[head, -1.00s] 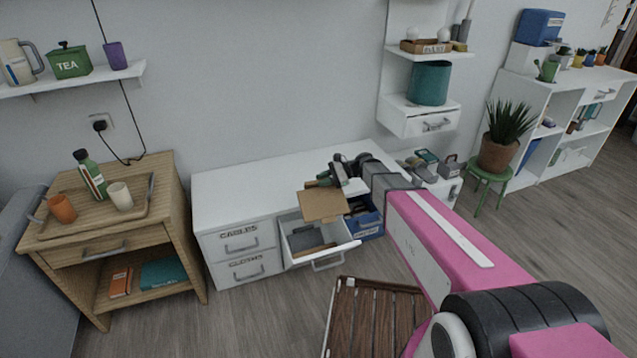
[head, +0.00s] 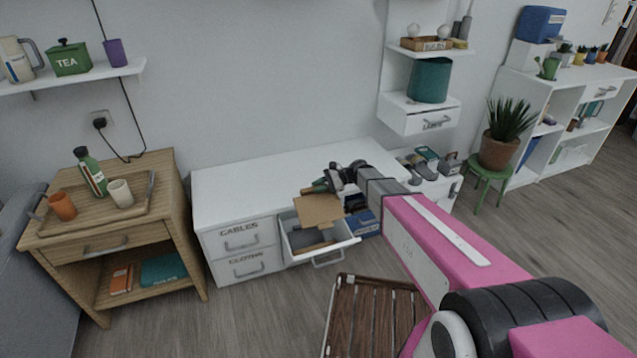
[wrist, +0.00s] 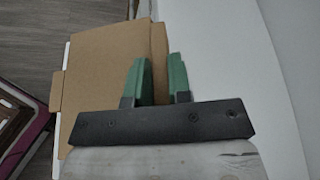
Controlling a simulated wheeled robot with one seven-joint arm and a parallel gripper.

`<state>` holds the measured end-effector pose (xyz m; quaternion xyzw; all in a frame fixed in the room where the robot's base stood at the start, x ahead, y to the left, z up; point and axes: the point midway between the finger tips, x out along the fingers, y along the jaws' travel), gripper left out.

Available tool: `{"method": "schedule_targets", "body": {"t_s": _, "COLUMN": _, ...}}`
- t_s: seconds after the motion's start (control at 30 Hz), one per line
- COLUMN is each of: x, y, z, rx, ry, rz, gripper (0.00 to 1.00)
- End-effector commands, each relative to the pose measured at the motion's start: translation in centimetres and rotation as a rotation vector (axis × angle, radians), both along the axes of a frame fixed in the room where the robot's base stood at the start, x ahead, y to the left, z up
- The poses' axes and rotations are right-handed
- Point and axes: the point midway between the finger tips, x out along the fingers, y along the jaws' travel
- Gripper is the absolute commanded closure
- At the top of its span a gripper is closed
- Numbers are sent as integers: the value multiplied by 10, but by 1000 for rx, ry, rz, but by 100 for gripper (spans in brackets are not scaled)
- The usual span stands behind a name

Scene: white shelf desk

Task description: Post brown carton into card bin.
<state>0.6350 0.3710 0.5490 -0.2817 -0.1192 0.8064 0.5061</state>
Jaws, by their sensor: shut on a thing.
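The brown carton (head: 318,211) is a flat, folded piece of card. My gripper (head: 322,187), with green fingers, is shut on its edge and holds it above the open white drawer. In the wrist view the carton (wrist: 100,72) spreads left of the fingers, with an upright flap between the fingertips (wrist: 159,75). A blue bin (head: 367,224) with a white label stands just right of the drawer, partly behind my arm. I cannot read its label, so I cannot tell for sure that it is the card bin.
The open drawer (head: 328,248) juts from the white desk (head: 240,190) and holds grey and brown items. Closed drawers marked cables and cloths are to its left. A brown slatted seat (head: 375,315) stands in front. The desk top's left part is clear.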

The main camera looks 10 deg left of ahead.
Motion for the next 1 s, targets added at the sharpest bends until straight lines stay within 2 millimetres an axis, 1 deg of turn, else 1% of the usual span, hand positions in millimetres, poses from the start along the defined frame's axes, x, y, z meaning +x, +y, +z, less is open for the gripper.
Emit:
{"method": "schedule_targets", "body": {"t_s": 0.1, "x": 1, "y": 0, "z": -14, "rx": 0, "ry": 1, "rz": 0, "gripper": 100}}
{"method": "schedule_targets", "body": {"t_s": 0.6, "x": 1, "y": 0, "z": -63, "rx": 0, "ry": 1, "rz": 0, "gripper": 100}}
{"method": "schedule_targets", "body": {"t_s": 0.8, "x": 0, "y": 0, "z": -76, "rx": 0, "ry": 1, "rz": 0, "gripper": 100}}
{"method": "schedule_targets", "body": {"t_s": 1.0, "x": 0, "y": 0, "z": -79, "rx": 1, "ry": 0, "rz": -1, "gripper": 100}}
